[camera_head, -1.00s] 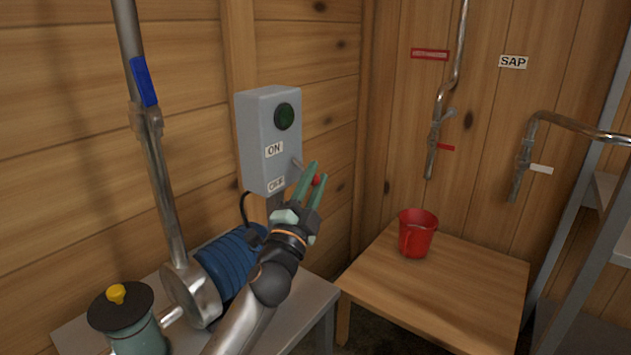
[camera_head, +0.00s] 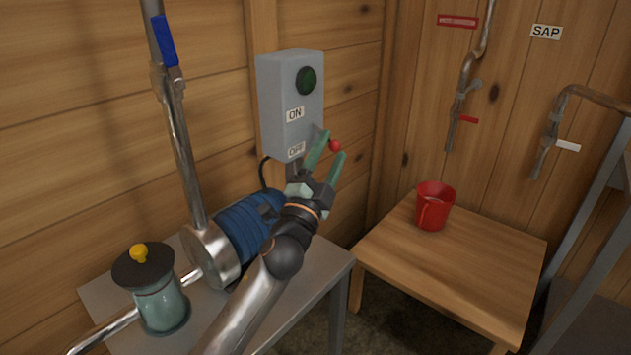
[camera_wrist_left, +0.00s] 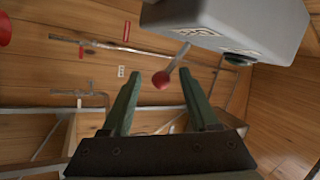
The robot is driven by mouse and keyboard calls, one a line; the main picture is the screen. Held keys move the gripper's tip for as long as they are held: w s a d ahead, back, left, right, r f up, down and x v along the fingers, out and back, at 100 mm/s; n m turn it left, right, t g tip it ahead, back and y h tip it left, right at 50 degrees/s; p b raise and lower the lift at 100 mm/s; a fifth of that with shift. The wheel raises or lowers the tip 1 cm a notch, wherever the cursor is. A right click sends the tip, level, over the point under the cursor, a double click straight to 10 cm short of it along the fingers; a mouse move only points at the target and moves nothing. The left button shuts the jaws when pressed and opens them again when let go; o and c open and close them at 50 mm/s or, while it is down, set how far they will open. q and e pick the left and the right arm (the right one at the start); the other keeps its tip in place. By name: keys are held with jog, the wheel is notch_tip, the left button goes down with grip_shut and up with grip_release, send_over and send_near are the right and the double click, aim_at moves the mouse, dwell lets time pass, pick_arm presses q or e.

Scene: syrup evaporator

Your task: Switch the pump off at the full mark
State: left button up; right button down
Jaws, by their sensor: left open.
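The grey pump switch box (camera_head: 272,105) is on the left wall, with ON and OFF labels and a dark green lamp (camera_head: 307,80). Its lever ends in a red knob (camera_head: 335,145), near OFF label height; a finger partly hides the lever. My left gripper (camera_head: 331,147) is open, its fingers either side of the knob. In the left wrist view the knob (camera_wrist_left: 161,79) shows between the open fingertips (camera_wrist_left: 160,74), with no clear contact. The blue pump (camera_head: 240,228) with its metal head sits on a grey bench below. My right gripper is not in view.
A teal canister (camera_head: 160,305) with a yellow knob stands by the pump. A steel pipe with a blue handle (camera_head: 164,40) rises behind. A red mug (camera_head: 433,208) stands on a wooden table (camera_head: 470,265). A SAP sign (camera_head: 546,32) and valved pipes are on the back wall.

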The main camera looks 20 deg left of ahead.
pick_arm(q)
jog(key=b+v, duration=0.1)
jog(key=v, duration=1)
jog(key=shift+a, duration=0.1)
jog(key=shift+f, duration=0.1)
